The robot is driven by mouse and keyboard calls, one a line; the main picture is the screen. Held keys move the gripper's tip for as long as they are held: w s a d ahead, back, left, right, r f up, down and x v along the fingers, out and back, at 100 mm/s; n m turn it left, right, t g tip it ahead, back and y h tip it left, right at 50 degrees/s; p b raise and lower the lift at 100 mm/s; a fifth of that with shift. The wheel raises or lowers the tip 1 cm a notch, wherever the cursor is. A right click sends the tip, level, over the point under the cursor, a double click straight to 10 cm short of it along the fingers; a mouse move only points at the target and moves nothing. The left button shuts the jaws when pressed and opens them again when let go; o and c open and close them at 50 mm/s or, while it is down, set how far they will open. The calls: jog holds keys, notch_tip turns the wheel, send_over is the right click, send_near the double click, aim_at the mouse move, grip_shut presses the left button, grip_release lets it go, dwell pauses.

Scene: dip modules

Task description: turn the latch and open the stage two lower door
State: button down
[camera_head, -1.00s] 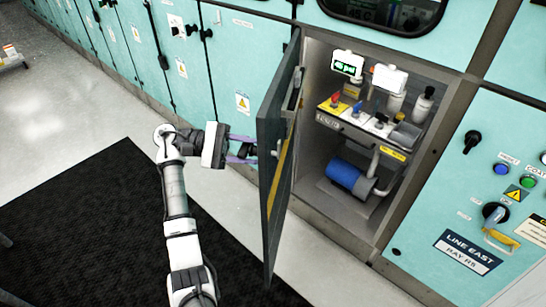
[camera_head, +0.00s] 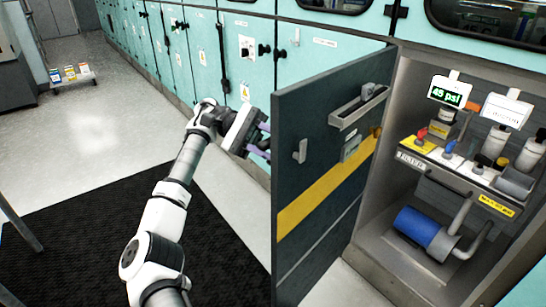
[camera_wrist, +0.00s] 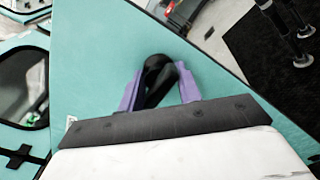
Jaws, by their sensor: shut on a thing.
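The stage two lower door (camera_head: 325,190) stands swung out from its cabinet in the head view, with its dark inner face and yellow stripe showing. Its teal outer face fills much of the wrist view (camera_wrist: 95,75). My gripper (camera_head: 263,140) is on the outer side of the door, its fingertips partly hidden by the door edge. In the wrist view, the purple fingers of my gripper (camera_wrist: 159,88) are shut on the black latch handle (camera_wrist: 158,63) on the outer face. The latch handle is hidden in the head view.
The open cabinet holds a blue cylinder (camera_head: 425,232), several valves and a display reading 45 psi (camera_head: 446,95). Teal cabinets (camera_head: 205,55) line the wall. A black mat (camera_head: 90,235) lies on the floor, and a low cart (camera_head: 72,75) stands at far left.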

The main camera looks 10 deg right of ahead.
jog(key=shift+w+a+r, duration=0.1)
jog(key=shift+w+a, duration=0.05)
jog(key=shift+w, duration=0.25)
jog(key=c, duration=1.1)
grip_release()
jog(key=shift+s, duration=0.1)
